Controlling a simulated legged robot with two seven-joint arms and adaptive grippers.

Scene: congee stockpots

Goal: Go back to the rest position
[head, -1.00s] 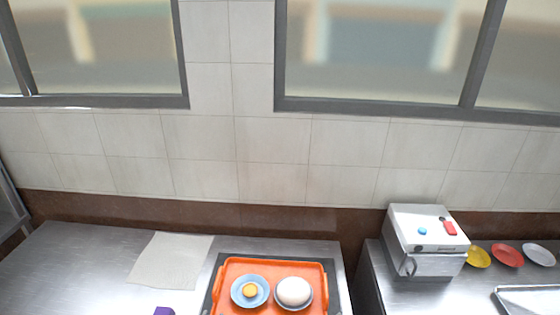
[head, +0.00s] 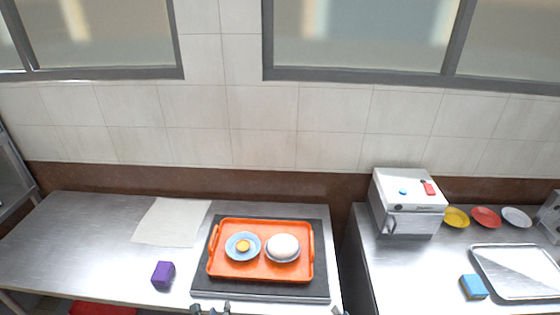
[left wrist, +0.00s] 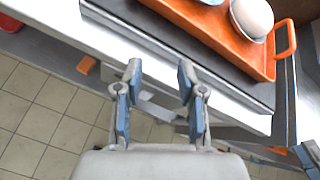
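My left gripper (head: 212,308) shows at the bottom edge of the head view, by the front edge of the black mat. In the left wrist view my left gripper (left wrist: 159,78) is open, its two fingers apart with nothing between them. Only a sliver of what seems to be my right gripper (head: 341,312) shows at the bottom of the head view; its fingers cannot be made out. An orange tray (head: 262,276) lies on the black mat (head: 262,292). It holds a blue plate (head: 232,244) with a yellow item and a bowl with a white dome (head: 283,246).
A purple block (head: 163,274) and a pale cloth (head: 172,222) lie on the left steel table (head: 80,240). On the right table stand a white boxy machine (head: 408,205), small coloured dishes (head: 486,217), a metal tray (head: 518,270) and a blue block (head: 474,287).

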